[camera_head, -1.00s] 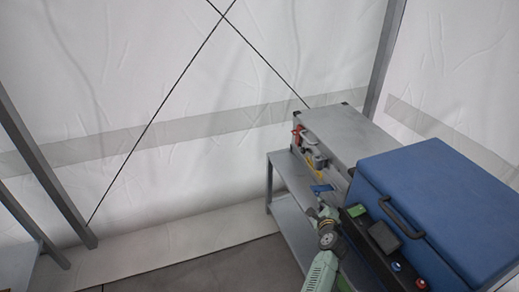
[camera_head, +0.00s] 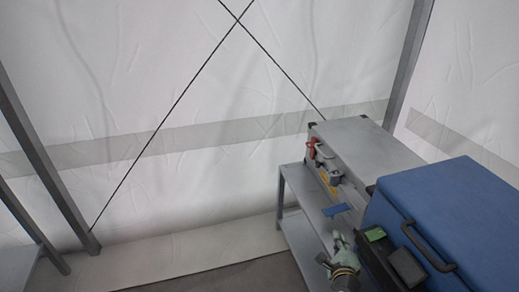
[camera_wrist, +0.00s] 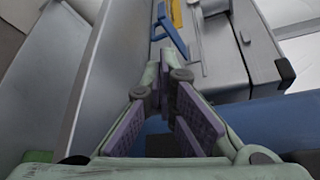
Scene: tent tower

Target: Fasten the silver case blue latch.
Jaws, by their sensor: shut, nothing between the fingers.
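The silver case (camera_head: 372,146) lies on a grey shelf unit, its front facing left. The blue latch (camera_head: 336,210) sticks out from the lower part of that front; a red latch (camera_head: 311,148) is at the far end. My gripper (camera_head: 341,240) is just below the blue latch in the head view. In the wrist view my gripper (camera_wrist: 166,68) is shut and empty, its fingertips pointing at the blue latch (camera_wrist: 173,36), which lies just beyond them. I cannot tell whether they touch. A yellow part (camera_wrist: 176,13) sits beside the latch.
A large blue box (camera_head: 455,205) with a dark handle stands close to the right of my gripper. The shelf (camera_head: 295,190) has clear room in front of the case. White tent walls (camera_head: 180,80) and a grey pole (camera_head: 408,75) stand behind.

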